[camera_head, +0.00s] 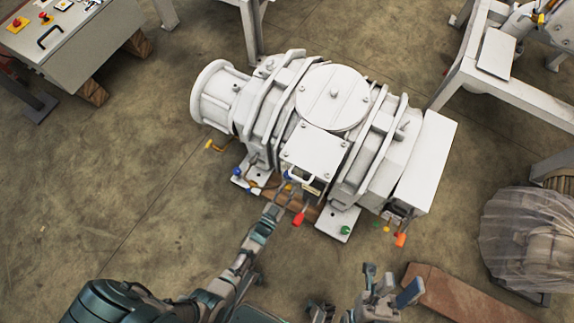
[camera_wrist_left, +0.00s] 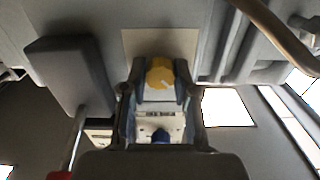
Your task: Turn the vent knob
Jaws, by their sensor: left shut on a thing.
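The yellow vent knob (camera_wrist_left: 160,72) shows in the left wrist view, with a light pointer mark on its face. My left gripper (camera_wrist_left: 158,88) has a finger on each side of it and is shut on it. In the head view my left gripper (camera_head: 284,184) reaches the near side of the white vacuum pump (camera_head: 333,95), just below its square cover plate. The yellow knob is hidden there by the gripper. A blue part (camera_wrist_left: 160,136) shows below the knob in the left wrist view. My right gripper (camera_head: 388,284) is open and empty, low in front of the pump.
A red-handled lever (camera_head: 298,219) hangs close beside my left gripper. Yellow (camera_head: 215,145), green (camera_head: 345,230) and orange (camera_head: 400,239) parts stick out along the pump's near side. A plastic-wrapped machine (camera_head: 530,232) stands at right.

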